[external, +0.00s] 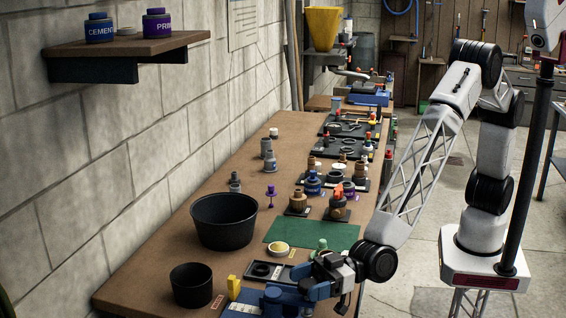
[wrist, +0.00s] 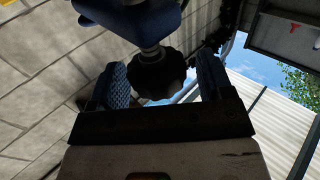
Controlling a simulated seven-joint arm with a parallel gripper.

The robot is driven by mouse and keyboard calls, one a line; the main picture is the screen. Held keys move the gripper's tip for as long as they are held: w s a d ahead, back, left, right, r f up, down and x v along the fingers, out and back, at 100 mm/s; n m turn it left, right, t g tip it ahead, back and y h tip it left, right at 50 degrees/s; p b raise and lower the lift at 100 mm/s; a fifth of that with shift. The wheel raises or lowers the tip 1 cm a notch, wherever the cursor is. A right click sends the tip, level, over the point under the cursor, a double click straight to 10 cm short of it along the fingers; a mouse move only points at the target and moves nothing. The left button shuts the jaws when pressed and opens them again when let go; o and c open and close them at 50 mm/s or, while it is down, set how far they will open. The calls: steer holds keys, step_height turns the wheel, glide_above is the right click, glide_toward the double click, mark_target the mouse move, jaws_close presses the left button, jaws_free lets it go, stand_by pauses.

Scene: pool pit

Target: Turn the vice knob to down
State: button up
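The blue vice (external: 273,299) stands at the near end of the bench, partly hidden behind my gripper (external: 310,289). In the wrist view, the vice's blue body (wrist: 132,18) is at the top, with a short metal shaft leading to a dark, lobed knob (wrist: 160,75). My gripper (wrist: 163,82) has its two blue textured fingers on either side of this knob. The fingers are apart, with a visible gap on the right; I cannot tell whether the left finger touches the knob. In the external view the knob cannot be made out.
A black tray (external: 286,272) and a small bowl of yellow material (external: 279,248) lie just behind the vice. A yellow block (external: 234,286) and two black buckets (external: 224,222) stand to the left. A green mat (external: 338,236) and several fittings fill the bench farther back.

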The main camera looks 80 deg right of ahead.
steer(key=v, duration=0.8)
stand_by(0.5)
steer(key=shift+w, duration=0.2)
stand_by(0.4)
steer(key=w+d+r+m+g+h, duration=0.1)
steer(key=w+d+r+h, duration=0.2)
steer(key=d, duration=0.7)
steer(key=w+d+r+g, duration=0.1)
steer(key=w+d+r, duration=0.3)
steer(key=d, duration=0.6)
steer(key=w+d+r+m+g+h, duration=0.1)
steer(key=w+d+r+h, duration=0.2)
steer(key=d, duration=0.7)
steer(key=s+d+r+m+g+h, duration=0.1)
steer(key=s+d+r, duration=0.1)
steer(key=d, duration=0.8)
steer(key=s+d+r+m+g+h, duration=0.1)
steer(key=s+d, duration=0.1)
steer(key=d, duration=0.9)
steer(key=s+d+m+g+h, duration=0.4)
steer(key=s+d+g, duration=0.1)
steer(key=s+d, duration=1.9)
steer(key=shift+d+f+m+g, duration=0.3)
steer(key=shift+f+g, duration=0.1)
